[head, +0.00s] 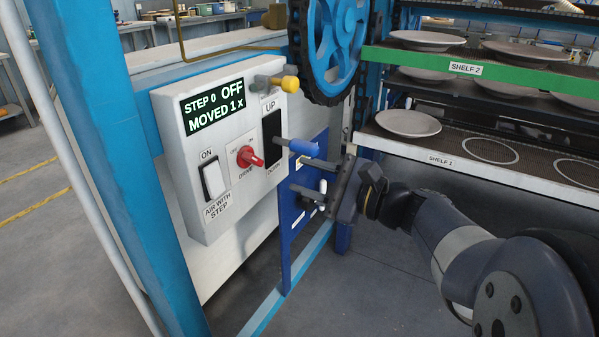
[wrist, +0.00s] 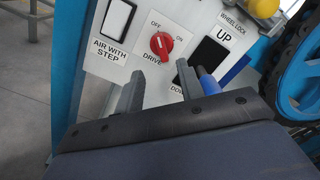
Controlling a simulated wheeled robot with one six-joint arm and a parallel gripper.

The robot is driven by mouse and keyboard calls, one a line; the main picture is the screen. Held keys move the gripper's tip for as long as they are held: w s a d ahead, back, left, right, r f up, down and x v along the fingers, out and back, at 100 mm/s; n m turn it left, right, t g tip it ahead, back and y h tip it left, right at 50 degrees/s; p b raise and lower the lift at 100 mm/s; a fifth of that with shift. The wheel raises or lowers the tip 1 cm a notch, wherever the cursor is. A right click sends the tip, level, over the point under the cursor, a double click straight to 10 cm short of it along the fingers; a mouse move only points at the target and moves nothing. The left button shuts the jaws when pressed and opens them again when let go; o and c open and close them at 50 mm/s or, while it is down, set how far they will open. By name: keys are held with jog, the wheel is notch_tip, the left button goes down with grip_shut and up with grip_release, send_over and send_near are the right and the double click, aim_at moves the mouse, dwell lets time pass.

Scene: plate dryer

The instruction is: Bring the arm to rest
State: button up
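My gripper (head: 298,172) is in front of the lower right of the white control box (head: 215,205), its two grey fingers apart with nothing between them. In the wrist view its fingers (wrist: 159,87) point at the panel below the red drive knob (wrist: 162,46). The blue-handled UP/DOWN lever (head: 303,147) is close by the upper finger; I cannot tell if they touch. In the wrist view the blue handle (wrist: 209,84) is just right of the right finger. The display (head: 213,104) reads "STEP 0 OFF, MOVED 1 x".
The white air switch (head: 213,180) and yellow wheel lock knob (head: 285,83) also stick out of the box. A blue wheel with a chain (head: 330,45) is above. Shelves with plates (head: 408,123) are to the right. Grey floor (head: 385,285) is clear below my arm.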

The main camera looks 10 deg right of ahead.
aim_at(255, 159)
dwell(0.3)
jog(key=b+x, duration=0.1)
jog(key=x, duration=0.9)
jog(key=shift+w+a, duration=0.3)
